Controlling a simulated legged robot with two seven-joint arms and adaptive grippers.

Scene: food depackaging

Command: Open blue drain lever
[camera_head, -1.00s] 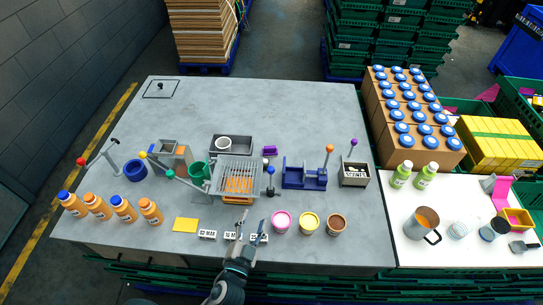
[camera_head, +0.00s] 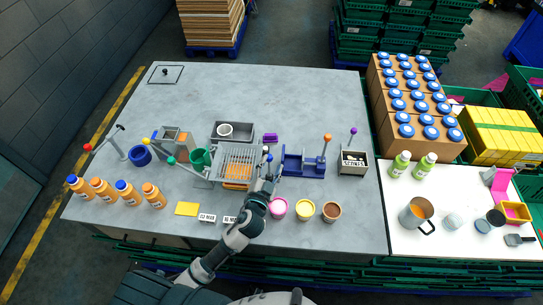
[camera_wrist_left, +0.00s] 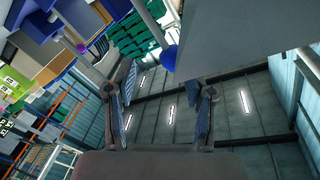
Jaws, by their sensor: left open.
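The blue drain lever has a round blue knob (camera_head: 270,157), just right of the wire-grid strainer station (camera_head: 237,152). My left gripper (camera_head: 267,172) is at the lever, and its arm hides the lever's lower part in the head view. In the left wrist view, the blue knob (camera_wrist_left: 168,58) on its grey rod shows near the top, between the lines of the two spread fingers and beyond their tips. The left gripper (camera_wrist_left: 165,90) is open with nothing between its fingers. I cannot tell if it touches the lever. My right gripper is not in view.
Pink (camera_head: 278,208), yellow (camera_head: 305,209) and brown (camera_head: 331,211) tubs stand just right of my left forearm. A blue press with an orange-knobbed lever (camera_head: 304,162) is to the right. Orange bottles (camera_head: 103,189) stand at left. The table's back half is mostly clear.

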